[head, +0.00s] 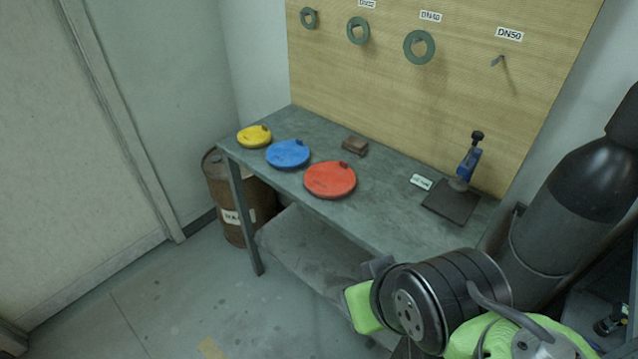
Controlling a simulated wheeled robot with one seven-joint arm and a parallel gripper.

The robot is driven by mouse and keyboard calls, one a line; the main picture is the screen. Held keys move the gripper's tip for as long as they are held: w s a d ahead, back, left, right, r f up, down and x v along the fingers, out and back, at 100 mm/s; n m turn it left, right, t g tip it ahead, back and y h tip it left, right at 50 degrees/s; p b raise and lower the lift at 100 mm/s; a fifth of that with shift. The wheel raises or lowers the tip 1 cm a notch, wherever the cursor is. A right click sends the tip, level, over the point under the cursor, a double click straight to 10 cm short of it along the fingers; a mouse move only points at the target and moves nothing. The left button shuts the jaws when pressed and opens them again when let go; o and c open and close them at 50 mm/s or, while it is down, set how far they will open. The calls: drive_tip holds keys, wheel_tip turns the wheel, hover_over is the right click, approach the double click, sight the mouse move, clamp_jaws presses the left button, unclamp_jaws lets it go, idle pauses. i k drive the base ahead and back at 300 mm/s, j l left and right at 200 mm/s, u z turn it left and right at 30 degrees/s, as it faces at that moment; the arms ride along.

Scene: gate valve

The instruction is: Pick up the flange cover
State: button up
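Three round flat discs that look like flange covers lie on the grey workbench (400,212). A small yellow cover (254,137) is at the far left, a medium blue cover (288,154) is beside it, and a larger red cover (330,180) is nearest the bench's middle. Each has a small dark tab or handle on its rim. The picture does not show which one the task means. My black and green arm shows at the lower right, apart from all three covers. I cannot make out my gripper's fingers in this view.
A small brown block (355,146) lies behind the red cover. A blue-handled tool (468,164) stands on a dark plate (452,202) near a small label (421,182). Green rings (419,47) hang on the back board (440,95). A rusty barrel (228,195) stands left of the bench.

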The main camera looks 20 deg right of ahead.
sight(254, 137)
drive_tip(key=i+j+z, duration=0.15)
drive_tip(key=i+j, duration=0.65)
drive_tip(key=i, duration=0.3)
drive_tip(key=i+j+z, duration=0.1)
drive_tip(key=i+j, duration=0.85)
drive_tip(key=i, duration=0.1)
